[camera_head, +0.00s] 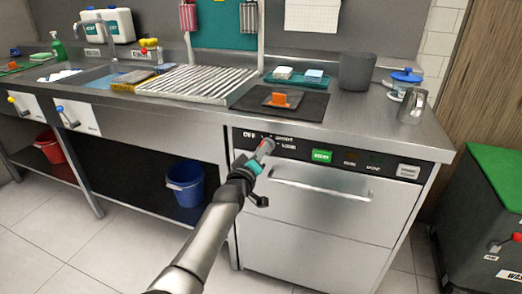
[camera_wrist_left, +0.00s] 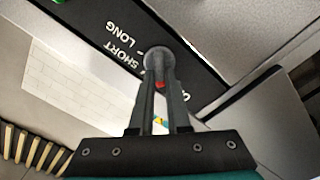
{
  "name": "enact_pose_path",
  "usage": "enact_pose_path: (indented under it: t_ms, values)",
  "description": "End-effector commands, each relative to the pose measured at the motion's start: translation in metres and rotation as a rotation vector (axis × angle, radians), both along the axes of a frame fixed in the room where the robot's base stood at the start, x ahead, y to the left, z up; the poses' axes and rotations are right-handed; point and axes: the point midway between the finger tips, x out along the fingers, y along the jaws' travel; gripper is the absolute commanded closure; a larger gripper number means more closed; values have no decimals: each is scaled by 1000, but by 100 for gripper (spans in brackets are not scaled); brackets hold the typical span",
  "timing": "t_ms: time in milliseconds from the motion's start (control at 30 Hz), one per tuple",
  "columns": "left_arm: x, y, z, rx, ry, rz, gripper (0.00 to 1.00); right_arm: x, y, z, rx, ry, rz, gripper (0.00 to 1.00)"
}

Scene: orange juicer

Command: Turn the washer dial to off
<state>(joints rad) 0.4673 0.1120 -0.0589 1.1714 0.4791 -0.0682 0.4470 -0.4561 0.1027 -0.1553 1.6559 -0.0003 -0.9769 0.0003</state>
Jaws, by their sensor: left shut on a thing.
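The washer (camera_head: 315,205) is a steel front-loading cabinet under the counter, with a black control strip (camera_head: 380,163) along its top. The strip has the labels OFF, SHORT and LONG at its left end. The round grey dial (camera_wrist_left: 157,53) shows in the left wrist view, beside the words SHORT and LONG. My left gripper (camera_head: 261,154) reaches the dial from the front, and its two fingers (camera_wrist_left: 160,80) are shut on it. A small red spot shows between the fingers. The fingers cover part of the dial, so its exact setting is hard to read. My right gripper is out of view.
A bar handle (camera_head: 320,189) crosses the washer door just right of and below my gripper. A green lit button (camera_head: 321,156) sits further right on the strip. The counter (camera_head: 350,118) above holds a grey bin (camera_head: 356,72) and a metal jug (camera_head: 411,106).

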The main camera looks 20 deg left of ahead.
Motion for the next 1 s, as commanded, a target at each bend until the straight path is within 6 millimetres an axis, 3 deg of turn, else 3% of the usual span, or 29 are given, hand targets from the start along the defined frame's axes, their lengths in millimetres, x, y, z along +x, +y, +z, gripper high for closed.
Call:
enact_pose_path:
  t_ms: [267, 300, 533, 933, 1000]
  values:
    - [0, 0, 0, -6, 1, -1, 100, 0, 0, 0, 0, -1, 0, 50]
    - [0, 0, 0, -6, 1, -1, 82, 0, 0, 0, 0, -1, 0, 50]
    - [0, 0, 0, -4, 0, 0, 56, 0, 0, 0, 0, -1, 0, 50]
    - [-4, 0, 0, -2, 0, 0, 55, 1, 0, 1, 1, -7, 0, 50]
    - [-7, 0, 1, -2, 1, -1, 55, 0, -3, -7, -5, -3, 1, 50]
